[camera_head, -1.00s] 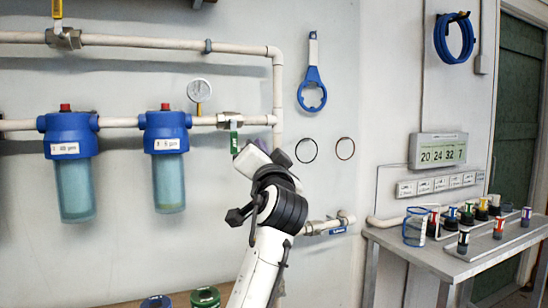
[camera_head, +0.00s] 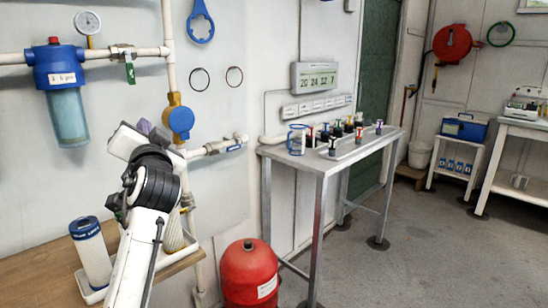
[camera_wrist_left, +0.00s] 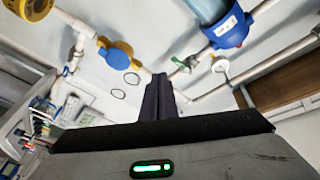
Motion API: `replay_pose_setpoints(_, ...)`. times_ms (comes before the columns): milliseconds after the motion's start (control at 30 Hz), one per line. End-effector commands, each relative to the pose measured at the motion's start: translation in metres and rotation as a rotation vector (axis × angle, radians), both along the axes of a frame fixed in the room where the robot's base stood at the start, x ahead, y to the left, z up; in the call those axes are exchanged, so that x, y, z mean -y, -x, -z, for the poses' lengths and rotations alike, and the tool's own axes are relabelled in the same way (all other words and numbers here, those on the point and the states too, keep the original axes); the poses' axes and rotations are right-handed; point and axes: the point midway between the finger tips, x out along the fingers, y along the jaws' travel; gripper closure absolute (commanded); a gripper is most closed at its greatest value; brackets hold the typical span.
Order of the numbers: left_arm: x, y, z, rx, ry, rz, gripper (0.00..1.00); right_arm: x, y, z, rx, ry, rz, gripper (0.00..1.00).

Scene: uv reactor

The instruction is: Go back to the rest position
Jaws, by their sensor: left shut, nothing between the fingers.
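My left arm reaches up from the bottom of the head view. Its gripper (camera_head: 150,128) is in front of the wall pipes, at the left of the picture. In the left wrist view the two dark fingers (camera_wrist_left: 158,97) lie together, with nothing between them. The fingers point toward the piped wall. In the head view the gripper is close in the picture to a blue and brass fitting (camera_head: 180,120) on the vertical pipe; I cannot tell the gap in depth. My right gripper is not in view.
A filter housing (camera_head: 65,100) hangs on the wall pipe. A white cartridge (camera_head: 92,255) stands on a tray at the lower left. A red tank (camera_head: 249,278) stands before a metal table (camera_head: 300,163) with several small coloured-top items. The floor at right is open.

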Motion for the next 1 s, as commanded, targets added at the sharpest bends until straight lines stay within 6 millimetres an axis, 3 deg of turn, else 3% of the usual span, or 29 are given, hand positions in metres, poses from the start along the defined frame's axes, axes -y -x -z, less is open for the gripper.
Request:
replay_pose_setpoints(100,0.006,0.0,0.048,-0.05,0.024,0.044,1.0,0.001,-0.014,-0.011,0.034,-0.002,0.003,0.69)
replay_pose_setpoints(267,0.016,0.007,0.136,-0.147,0.079,0.122,1.0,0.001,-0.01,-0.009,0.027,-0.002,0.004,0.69)
replay_pose_setpoints(467,0.038,0.052,0.279,-0.31,0.207,0.245,1.0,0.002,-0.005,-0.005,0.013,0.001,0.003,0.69)
replay_pose_setpoints(600,0.055,0.107,0.37,-0.425,0.324,0.316,1.0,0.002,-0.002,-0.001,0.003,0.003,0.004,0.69)
replay_pose_setpoints(667,0.063,0.135,0.406,-0.475,0.381,0.342,1.0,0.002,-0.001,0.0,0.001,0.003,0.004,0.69)
replay_pose_setpoints(800,0.08,0.213,0.478,-0.589,0.528,0.388,1.0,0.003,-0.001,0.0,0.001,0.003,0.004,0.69)
replay_pose_setpoints(900,0.092,0.274,0.518,-0.667,0.641,0.405,1.0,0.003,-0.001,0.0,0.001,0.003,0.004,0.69)
replay_pose_setpoints(1000,0.102,0.329,0.545,-0.73,0.744,0.409,1.0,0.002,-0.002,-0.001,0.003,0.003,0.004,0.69)
